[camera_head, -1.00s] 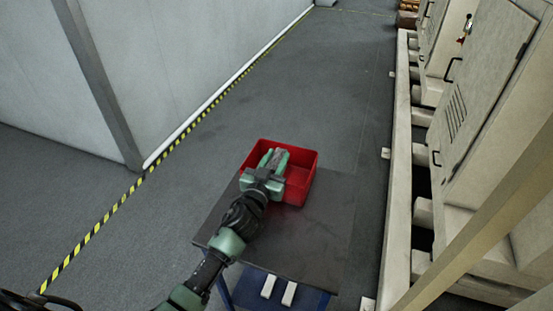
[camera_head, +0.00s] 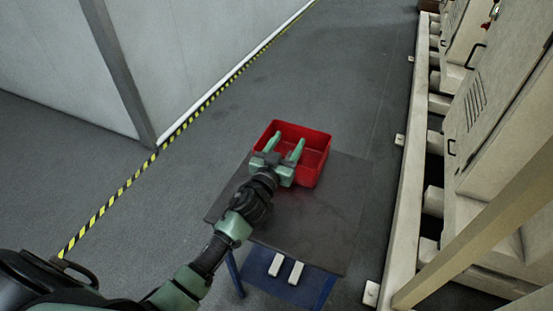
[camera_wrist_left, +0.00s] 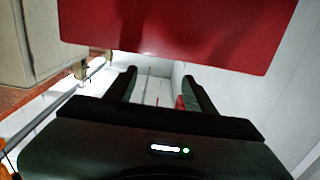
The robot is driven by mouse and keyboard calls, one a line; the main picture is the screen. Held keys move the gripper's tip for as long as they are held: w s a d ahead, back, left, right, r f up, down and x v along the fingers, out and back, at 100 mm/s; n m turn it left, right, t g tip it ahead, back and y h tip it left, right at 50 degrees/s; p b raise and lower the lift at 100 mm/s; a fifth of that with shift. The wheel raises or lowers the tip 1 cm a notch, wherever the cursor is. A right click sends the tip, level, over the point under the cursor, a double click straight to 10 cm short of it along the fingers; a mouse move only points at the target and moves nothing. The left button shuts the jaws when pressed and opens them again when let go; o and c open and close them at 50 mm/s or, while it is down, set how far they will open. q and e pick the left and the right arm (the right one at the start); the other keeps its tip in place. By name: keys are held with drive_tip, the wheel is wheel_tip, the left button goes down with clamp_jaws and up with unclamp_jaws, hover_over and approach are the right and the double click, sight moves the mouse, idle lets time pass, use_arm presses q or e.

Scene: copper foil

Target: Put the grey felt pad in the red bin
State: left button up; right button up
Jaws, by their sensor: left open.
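The red bin (camera_head: 318,157) stands at the far edge of the dark table (camera_head: 310,225). My left gripper (camera_head: 288,144) is at the bin's near left part, its two green fingers spread apart over the bin's opening, with nothing visible between them. In the left wrist view, the fingers (camera_wrist_left: 158,88) are also apart, and a red wall of the bin (camera_wrist_left: 180,35) fills the top. I cannot make out the grey felt pad in either view; part of the bin's inside is hidden by the gripper. My right gripper is not in view.
Two white blocks (camera_head: 285,268) show below the table's near edge, by its blue frame (camera_head: 300,290). Beige cabinets (camera_head: 500,110) and a pale rail line the right side. Grey floor (camera_head: 290,80) is clear beyond the table, up to the yellow-black floor stripe (camera_head: 125,185).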

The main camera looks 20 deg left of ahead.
use_arm(q)
drive_tip(key=s+b, duration=0.1)
drive_tip(key=s, duration=0.9)
drive_tip(key=shift+a, duration=0.2)
drive_tip(key=shift+s, duration=0.1)
